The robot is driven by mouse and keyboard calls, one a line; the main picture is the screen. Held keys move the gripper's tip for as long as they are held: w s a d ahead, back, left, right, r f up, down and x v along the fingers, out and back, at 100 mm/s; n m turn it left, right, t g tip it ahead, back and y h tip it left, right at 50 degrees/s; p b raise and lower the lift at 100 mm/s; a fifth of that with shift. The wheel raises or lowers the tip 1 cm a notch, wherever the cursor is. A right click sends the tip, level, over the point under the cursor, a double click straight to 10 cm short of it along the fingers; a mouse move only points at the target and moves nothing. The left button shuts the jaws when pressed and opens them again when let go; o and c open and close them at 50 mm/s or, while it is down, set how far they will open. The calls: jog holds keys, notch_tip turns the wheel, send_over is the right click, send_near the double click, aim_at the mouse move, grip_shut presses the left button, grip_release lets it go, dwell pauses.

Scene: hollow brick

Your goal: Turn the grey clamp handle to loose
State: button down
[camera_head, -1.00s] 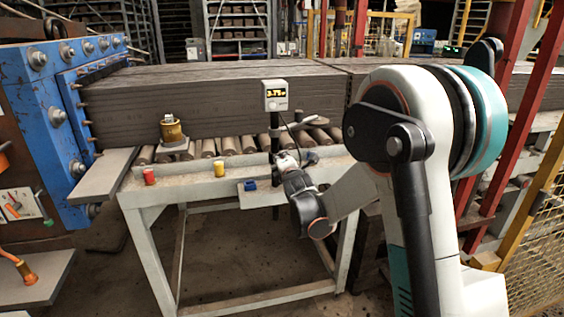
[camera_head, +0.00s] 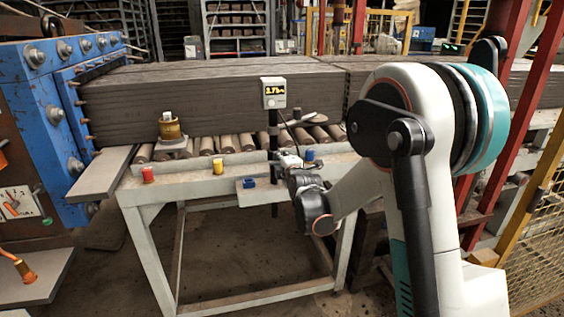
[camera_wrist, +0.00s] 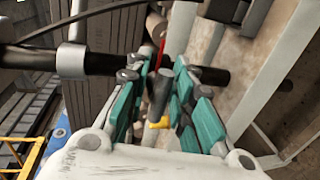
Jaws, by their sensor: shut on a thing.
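A grey clamp handle (camera_wrist: 160,92) shows in the wrist view as a short, dark grey rounded bar. My gripper (camera_wrist: 158,82) has its teal-lined fingers on both sides of the handle and is shut on it. In the head view my gripper (camera_head: 289,160) is at the black post (camera_head: 274,130), at the front edge of the roller table. The handle and fingertips are too small and covered there to make out.
The roller table (camera_head: 190,188) carries a long dark clay block (camera_head: 200,100). A brass-coloured pot (camera_head: 170,130) sits behind the rail. A blue machine (camera_head: 45,95) stands at left.

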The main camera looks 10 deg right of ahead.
jog(key=shift+f, duration=0.1)
jog(key=c, duration=1.4)
grip_release()
jog(key=shift+c, duration=0.2)
jog(key=shift+s, duration=0.1)
jog(key=s+r, duration=0.2)
jog(key=s, duration=0.9)
jog(key=shift+s+r, duration=0.2)
jog(key=shift+s, duration=0.1)
